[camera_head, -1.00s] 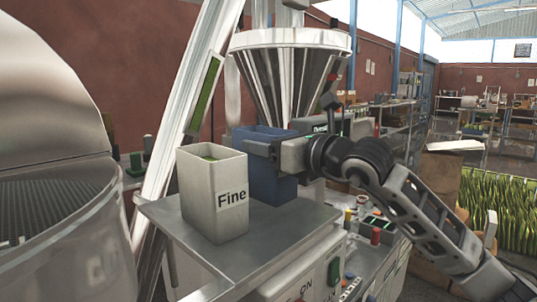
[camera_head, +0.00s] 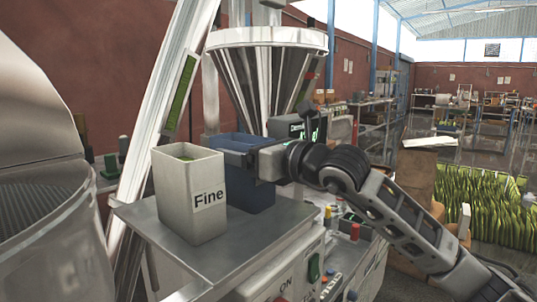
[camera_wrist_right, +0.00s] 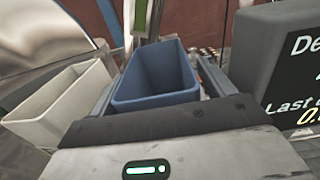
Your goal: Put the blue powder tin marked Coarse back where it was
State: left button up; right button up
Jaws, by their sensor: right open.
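The blue tin (camera_head: 258,197) stands upright on the metal platform, under the funnel and just behind the white tin marked Fine (camera_head: 188,200). No Coarse label shows on the sides I see. My right gripper (camera_head: 238,151) reaches in from the right at the blue tin's upper part. In the right wrist view, the blue tin (camera_wrist_right: 157,98) lies between the two open fingers of my right gripper (camera_wrist_right: 158,80), and its visible inside looks empty. Whether a finger touches the tin I cannot tell. My left gripper is not in view.
The metal platform (camera_head: 215,260) has a bare strip in front of the tins. The steel funnel (camera_head: 265,80) hangs close above the blue tin. A display (camera_head: 307,127) stands behind my right wrist. A big steel vessel (camera_head: 45,230) is at the left.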

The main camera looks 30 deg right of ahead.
pick_arm(q)
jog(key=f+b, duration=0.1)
jog(key=b, duration=0.3)
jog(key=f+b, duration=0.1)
jog(key=b, duration=0.1)
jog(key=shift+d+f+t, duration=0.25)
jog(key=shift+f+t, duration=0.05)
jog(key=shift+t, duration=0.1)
pick_arm(e)
jog(key=v, duration=1.1)
jog(key=shift+s, duration=0.35)
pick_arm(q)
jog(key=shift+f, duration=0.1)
pick_arm(e)
jog(key=shift+d, duration=0.1)
